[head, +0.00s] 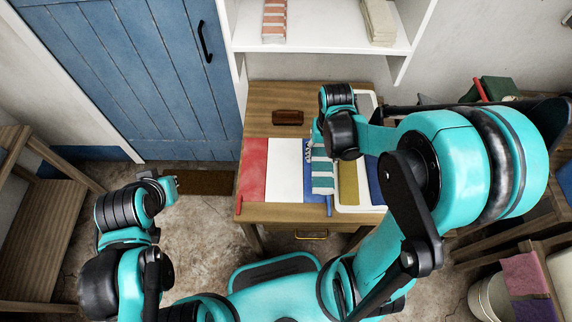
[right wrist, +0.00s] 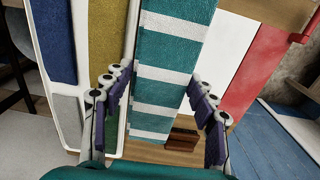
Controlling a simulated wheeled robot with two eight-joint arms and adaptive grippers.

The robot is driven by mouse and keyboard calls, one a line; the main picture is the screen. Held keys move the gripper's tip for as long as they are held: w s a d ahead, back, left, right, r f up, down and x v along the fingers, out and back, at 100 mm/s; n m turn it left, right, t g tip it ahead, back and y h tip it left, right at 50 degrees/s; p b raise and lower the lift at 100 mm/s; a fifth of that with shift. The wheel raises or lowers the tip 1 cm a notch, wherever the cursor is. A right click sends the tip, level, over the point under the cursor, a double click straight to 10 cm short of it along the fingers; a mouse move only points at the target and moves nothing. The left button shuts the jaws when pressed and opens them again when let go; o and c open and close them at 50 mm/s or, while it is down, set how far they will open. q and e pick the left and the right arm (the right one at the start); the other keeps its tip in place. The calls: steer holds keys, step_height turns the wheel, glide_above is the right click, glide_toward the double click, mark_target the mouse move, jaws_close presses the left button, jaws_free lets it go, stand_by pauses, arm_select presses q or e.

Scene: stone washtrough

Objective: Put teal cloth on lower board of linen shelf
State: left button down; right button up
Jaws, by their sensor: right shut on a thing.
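The teal cloth (head: 322,176), with white stripes, is in my right gripper (head: 316,150) over the wooden table. In the right wrist view the teal cloth (right wrist: 172,60) runs between the two purple-padded fingers of my right gripper (right wrist: 160,108). The gripper is shut on it; its own arm partly hides the grip in the head view. The white linen shelf (head: 340,45) is at the top, beyond the table. My left gripper (head: 170,186) is low at the left, away from the cloth; its fingers are too small to read.
The table (head: 262,97) bears red (head: 253,162) and white (head: 286,172) panels and a brown block (head: 287,117). A white tray (head: 358,209) holds mustard and blue pieces. A red-striped cloth (head: 274,20) and a beige stack (head: 378,20) sit on the shelf, with bare board between.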

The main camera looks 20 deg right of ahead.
steer(key=b, duration=0.3)
glide_above(286, 168)
step_height(286, 168, down, 7)
step_height(286, 168, down, 4)
steer(key=shift+r+b, duration=0.15)
steer(key=shift+b, duration=0.9)
steer(key=shift+r, duration=0.1)
steer(key=shift+f, duration=0.2)
steer(key=o, duration=1.2)
